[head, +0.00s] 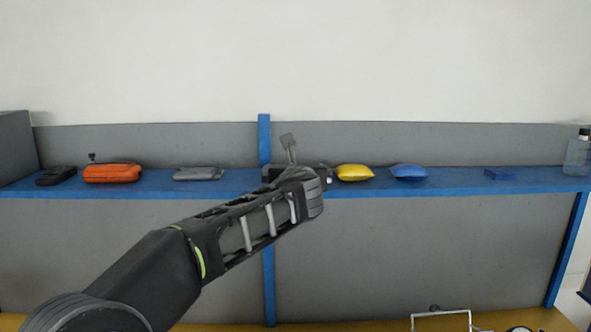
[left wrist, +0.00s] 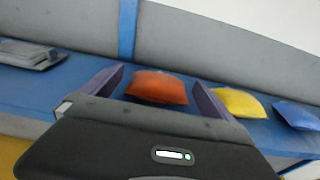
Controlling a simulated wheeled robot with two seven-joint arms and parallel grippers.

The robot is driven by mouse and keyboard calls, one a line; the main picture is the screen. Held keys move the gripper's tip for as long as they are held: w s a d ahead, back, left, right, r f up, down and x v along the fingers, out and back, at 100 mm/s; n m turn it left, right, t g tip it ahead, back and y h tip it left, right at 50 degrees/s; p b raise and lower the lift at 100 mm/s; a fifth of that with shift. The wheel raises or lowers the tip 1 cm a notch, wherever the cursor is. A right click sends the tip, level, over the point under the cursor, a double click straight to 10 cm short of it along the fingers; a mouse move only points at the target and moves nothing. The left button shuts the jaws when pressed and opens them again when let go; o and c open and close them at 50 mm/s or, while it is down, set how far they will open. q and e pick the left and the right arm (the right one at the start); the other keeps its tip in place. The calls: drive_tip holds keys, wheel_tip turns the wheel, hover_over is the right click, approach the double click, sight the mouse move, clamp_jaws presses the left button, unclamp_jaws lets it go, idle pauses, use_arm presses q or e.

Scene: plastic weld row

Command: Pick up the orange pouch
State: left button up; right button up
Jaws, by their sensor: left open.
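The orange pouch (left wrist: 157,87) is a small pillow-shaped bag on the blue shelf (left wrist: 75,83), seen in the left wrist view. My left gripper (left wrist: 158,79) is open, with one finger seen on each side of the pouch. Whether the fingers touch it or are still short of it I cannot tell. In the head view my left gripper (head: 296,168) is at the shelf, left of the yellow pouch (head: 354,172), and it hides the orange pouch. My right gripper is not in view.
The yellow pouch (left wrist: 238,102) is close to the right finger. A blue pouch (head: 408,172), blue block (head: 499,174) and bottle (head: 577,156) stand further right. A grey case (head: 198,174), orange case (head: 112,173) and black item (head: 56,176) lie left. A blue post (head: 264,140) rises behind the shelf.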

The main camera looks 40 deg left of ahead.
use_arm(q)
drive_tip(key=shift+x, duration=1.15)
drive_tip(key=shift+d, duration=0.1)
drive_tip(key=shift+c, duration=0.4)
drive_tip(key=c, duration=1.2)
drive_tip(key=shift+r, duration=0.15)
wheel_tip(320, 180, up, 10)
drive_tip(key=p, duration=0.2)
drive_tip(key=shift+p, duration=0.35)
